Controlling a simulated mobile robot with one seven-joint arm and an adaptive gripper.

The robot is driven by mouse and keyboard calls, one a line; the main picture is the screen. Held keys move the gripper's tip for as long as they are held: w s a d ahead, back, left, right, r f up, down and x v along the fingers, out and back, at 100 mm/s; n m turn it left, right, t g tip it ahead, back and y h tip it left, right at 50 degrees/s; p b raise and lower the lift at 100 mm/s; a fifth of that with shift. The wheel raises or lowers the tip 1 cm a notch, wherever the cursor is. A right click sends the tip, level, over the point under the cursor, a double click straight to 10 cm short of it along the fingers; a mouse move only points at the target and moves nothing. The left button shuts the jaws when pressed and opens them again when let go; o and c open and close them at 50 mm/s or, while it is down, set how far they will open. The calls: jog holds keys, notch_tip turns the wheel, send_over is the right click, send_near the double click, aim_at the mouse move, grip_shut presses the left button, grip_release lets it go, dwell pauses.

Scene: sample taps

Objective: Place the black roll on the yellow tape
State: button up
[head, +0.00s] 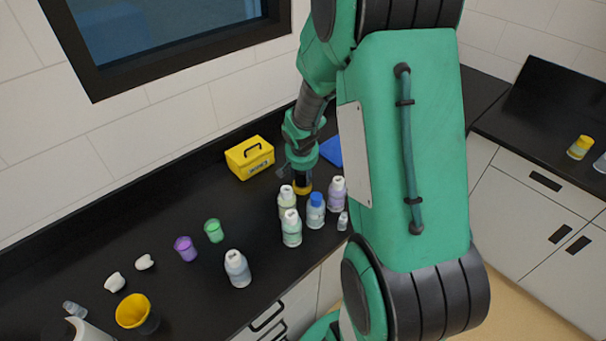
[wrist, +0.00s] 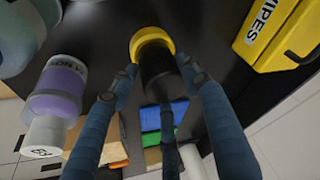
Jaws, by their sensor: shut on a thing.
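My gripper (head: 303,176) points down over the dark counter, behind the group of bottles. In the wrist view its fingers (wrist: 160,85) are shut around the black roll (wrist: 158,72). The yellow tape (wrist: 148,38) shows as a yellow ring right at the far end of the roll. In the head view the yellow tape (head: 303,191) lies just below the gripper, with the dark roll directly above it. The roll and tape look lined up, but I cannot tell whether they touch. The fingers hide part of the roll.
A yellow wipes box (head: 250,157) stands left of the gripper. Several bottles stand close in front, including a blue-capped one (head: 316,210) and a purple one (head: 337,193). A blue item (head: 331,151) lies behind to the right.

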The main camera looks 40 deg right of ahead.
jog(key=shift+f, duration=0.35)
jog(key=o, duration=1.2)
jog(key=shift+r, duration=0.25)
jog(key=shift+s+a+r, duration=0.1)
jog(key=shift+r, duration=0.25)
jog(key=shift+p+v, duration=1.2)
jog(key=shift+v, duration=4.4)
jog(key=shift+r, duration=0.1)
